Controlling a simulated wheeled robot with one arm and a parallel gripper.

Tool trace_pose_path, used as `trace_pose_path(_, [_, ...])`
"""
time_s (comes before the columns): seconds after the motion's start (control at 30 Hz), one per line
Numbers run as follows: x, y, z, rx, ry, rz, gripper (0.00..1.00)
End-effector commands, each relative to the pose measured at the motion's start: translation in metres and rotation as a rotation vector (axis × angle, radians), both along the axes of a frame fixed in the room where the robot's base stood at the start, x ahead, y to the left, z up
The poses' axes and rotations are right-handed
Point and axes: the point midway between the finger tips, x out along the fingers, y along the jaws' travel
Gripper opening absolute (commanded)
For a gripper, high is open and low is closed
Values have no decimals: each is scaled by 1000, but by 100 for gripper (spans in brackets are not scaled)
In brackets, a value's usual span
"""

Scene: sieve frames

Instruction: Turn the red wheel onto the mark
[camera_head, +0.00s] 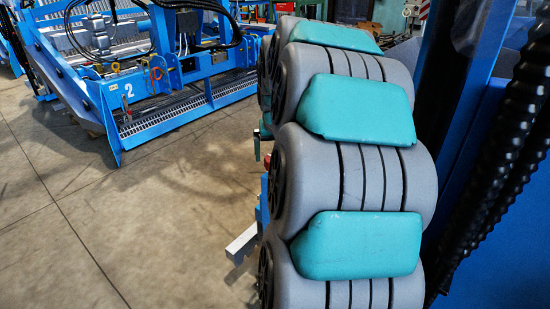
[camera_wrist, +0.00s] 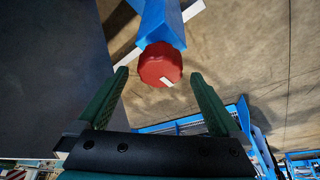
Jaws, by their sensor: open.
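The red wheel (camera_wrist: 160,62) shows in the wrist view as a round knob on the end of a blue post (camera_wrist: 161,22). A short white line (camera_wrist: 166,83) is on the wheel's face, near its lower right rim. I cannot make out a separate mark on the post. My gripper (camera_wrist: 160,75) is open, with one green finger on each side of the wheel and a visible gap to both.
In the head view a large blue machine (camera_head: 130,115) marked 2 stands at the upper left. A pale bar (camera_head: 242,243) sticks out beside my arm. The concrete floor (camera_head: 110,220) is clear at the left. A dark panel (camera_wrist: 50,70) fills the wrist view's left side.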

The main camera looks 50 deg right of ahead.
Motion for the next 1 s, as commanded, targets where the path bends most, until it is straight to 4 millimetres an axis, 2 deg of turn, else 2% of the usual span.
trace_pose_path(0.2, [-10, 8, 36, -5, -6, 0, 100])
trace_pose_path(0.33, [-14, 12, 47, -3, -3, 0, 100])
trace_pose_path(0.9, [-15, 13, 49, -1, -1, 0, 100])
trace_pose_path(1.0, [-15, 21, 47, 4, 6, 14, 100])
